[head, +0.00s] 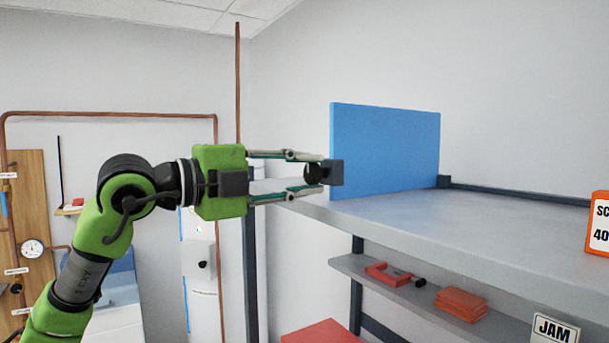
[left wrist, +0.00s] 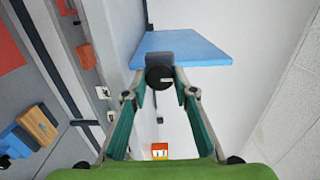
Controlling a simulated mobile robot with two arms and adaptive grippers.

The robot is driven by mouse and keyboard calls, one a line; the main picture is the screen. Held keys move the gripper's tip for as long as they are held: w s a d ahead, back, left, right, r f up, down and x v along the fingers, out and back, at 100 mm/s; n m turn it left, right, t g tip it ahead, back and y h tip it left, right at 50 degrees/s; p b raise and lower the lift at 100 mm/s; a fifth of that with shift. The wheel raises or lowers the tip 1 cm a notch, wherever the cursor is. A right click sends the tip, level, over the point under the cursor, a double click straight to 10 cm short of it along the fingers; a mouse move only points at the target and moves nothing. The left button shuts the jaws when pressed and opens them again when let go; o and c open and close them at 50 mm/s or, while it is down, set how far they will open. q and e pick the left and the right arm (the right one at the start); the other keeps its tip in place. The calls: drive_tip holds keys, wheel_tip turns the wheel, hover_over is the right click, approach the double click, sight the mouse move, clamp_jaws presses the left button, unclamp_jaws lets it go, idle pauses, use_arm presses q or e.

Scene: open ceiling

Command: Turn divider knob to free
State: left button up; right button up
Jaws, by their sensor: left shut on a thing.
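The divider is a blue upright panel (head: 385,150) on the grey shelf top. A dark block (head: 337,173) sits at its near left edge, with a round black knob (head: 314,174) on it. In the left wrist view the knob (left wrist: 158,77) is straight ahead, with the blue panel (left wrist: 185,46) behind it. My left gripper (head: 318,173) reaches in from the left. Its two fingers are on either side of the knob, above and below it in the head view, and are shut on it. My right gripper is not in view.
The grey shelf top (head: 440,222) is clear to the right of the panel, up to an orange-and-white sign (head: 599,224). A lower shelf holds a red clamp-like item (head: 388,273), orange folded items (head: 461,303) and a JAM sign (head: 554,331). A copper pipe (head: 238,90) stands behind my gripper.

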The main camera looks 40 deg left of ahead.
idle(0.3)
use_arm(q)
drive_tip(key=o, duration=1.1)
drive_tip(key=v, duration=1.2)
